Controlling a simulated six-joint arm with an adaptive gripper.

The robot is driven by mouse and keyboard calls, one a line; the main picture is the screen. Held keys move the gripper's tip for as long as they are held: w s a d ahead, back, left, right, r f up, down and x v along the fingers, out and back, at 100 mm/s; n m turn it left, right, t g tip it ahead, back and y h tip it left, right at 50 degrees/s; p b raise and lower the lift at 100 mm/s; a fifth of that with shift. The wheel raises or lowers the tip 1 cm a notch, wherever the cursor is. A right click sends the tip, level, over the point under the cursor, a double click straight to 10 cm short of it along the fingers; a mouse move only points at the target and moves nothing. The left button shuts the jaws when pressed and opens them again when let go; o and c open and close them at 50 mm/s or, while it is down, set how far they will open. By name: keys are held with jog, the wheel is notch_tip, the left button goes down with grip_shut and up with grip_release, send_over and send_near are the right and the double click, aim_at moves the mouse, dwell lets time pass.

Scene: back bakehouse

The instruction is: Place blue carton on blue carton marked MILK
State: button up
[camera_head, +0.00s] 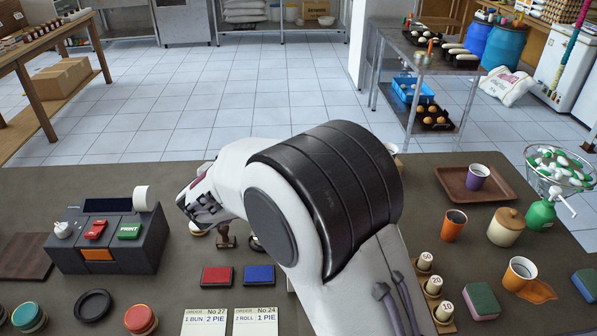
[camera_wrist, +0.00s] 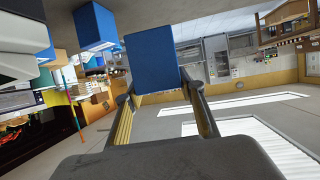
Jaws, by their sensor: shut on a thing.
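My gripper (camera_wrist: 157,84) is shut on a blue carton (camera_wrist: 154,55), which sits between its two fingers in the wrist view. The wrist view is turned roughly upside down. A second blue carton (camera_wrist: 93,24) with a pale end stands at the upper left there, apart from the held one. No MILK marking can be read on either carton. In the head view my arm covers the middle of the counter, and the gripper's fingers and both cartons are hidden.
The dark counter (camera_head: 440,215) holds a printer box (camera_head: 110,240) at left, red (camera_head: 217,276) and blue (camera_head: 259,275) pads, and order cards (camera_head: 205,322) in front. At right are numbered pegs (camera_head: 433,286), cups, a lidded jar (camera_head: 506,228), a tray (camera_head: 452,184) and sponges (camera_head: 483,300).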

jog(key=shift+s+a, duration=0.1)
jog(key=s+a+r+n+g+y, duration=0.1)
jog(key=s+r+n+y, duration=0.15)
jog(key=s, duration=0.55)
jog(key=s+a+r+n+y, duration=0.1)
jog(key=s+r+n+y, duration=0.2)
jog(key=s, duration=0.4)
jog(key=s+a+r+n+g+y, duration=0.1)
jog(key=s+a+n+y, duration=0.2)
jog(key=s, duration=0.5)
jog(key=w+d+m+h, duration=0.1)
jog(key=w+d, duration=1.1)
jog(key=d, duration=0.3)
jog(key=w+d+r+m+t+h, duration=0.1)
jog(key=w+d, duration=1.2)
jog(key=d, duration=0.3)
jog(key=shift+d+m, duration=0.15)
jog(key=shift+m, duration=0.2)
jog(key=shift+w, duration=0.1)
jog(key=shift+f+y, duration=0.1)
jog(key=shift+y, duration=0.15)
